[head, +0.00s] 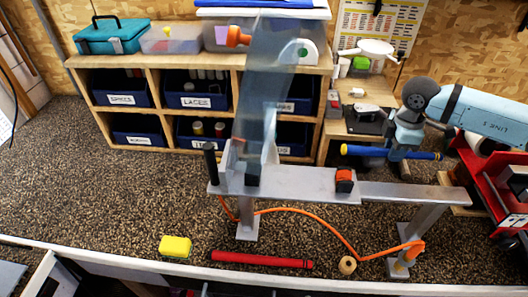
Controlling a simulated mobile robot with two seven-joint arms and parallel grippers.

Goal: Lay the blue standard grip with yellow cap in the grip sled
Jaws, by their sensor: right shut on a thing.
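The blue grip (365,151) is a slim dark-blue rod, roughly level, with a small yellow end at its left tip. My right gripper (398,154), on the arm from the right, is shut on it toward its right part and holds it in the air. It appears above and behind the grey metal stand's right half. I cannot tell which thing is the grip sled; the grey stand (400,191) has a long flat beam on legs, with an upright black post and an orange-and-black block on it. My left gripper does not show.
A red tube (260,259), a yellow block (175,246) and a tan ring (347,265) lie near the front edge. An orange hose (325,230) winds around the stand. A translucent panel (270,75) rises at its left. A red rack (478,175) stands right; wooden shelving (150,62) stands behind.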

